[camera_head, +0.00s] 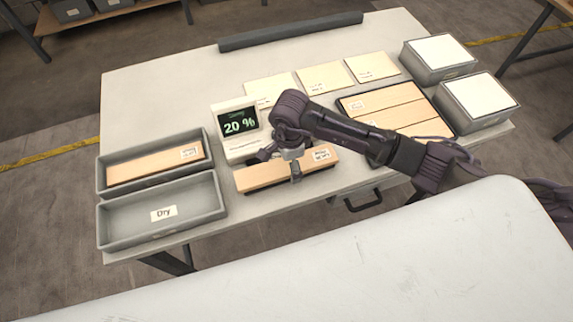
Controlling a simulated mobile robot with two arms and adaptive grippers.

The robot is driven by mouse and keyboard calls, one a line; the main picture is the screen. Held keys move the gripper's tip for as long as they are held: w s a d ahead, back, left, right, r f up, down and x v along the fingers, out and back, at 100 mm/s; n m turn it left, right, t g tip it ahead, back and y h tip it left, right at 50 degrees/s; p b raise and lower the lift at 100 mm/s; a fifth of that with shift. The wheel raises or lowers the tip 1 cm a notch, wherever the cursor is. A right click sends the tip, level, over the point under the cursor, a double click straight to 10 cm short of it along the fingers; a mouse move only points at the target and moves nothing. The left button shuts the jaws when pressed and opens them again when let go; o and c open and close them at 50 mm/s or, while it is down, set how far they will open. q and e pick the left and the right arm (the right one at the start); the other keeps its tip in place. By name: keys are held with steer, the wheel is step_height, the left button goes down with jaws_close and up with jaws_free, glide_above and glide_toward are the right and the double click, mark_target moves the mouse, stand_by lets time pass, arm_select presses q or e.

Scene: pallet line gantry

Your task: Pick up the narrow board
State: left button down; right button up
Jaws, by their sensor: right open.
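A light wooden board (260,176) with a white label lies on a dark support in front of the meter (238,148), whose screen reads 20 %. My right gripper (281,163) is open over this board. One finger shows at its front side and the other behind it; I cannot tell whether they touch it. Another board (150,166) lies in the rear grey bin at left. Several boards (385,110) lie side by side in a dark tray at right, partly hidden by my right arm. Which one is the narrow board is not clear. My left gripper is not in view.
The front left bin (205,196), labelled Dry, is empty. Pale cards (323,77) lie on the table behind my arm. Two grey boxes with white tops (478,95) stand at right. A dark bar (290,31) runs along the back edge. The table's back left is clear.

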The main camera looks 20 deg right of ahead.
steer(key=c, duration=1.2)
steer(key=shift+c, duration=0.7)
steer(key=shift+r, duration=0.15)
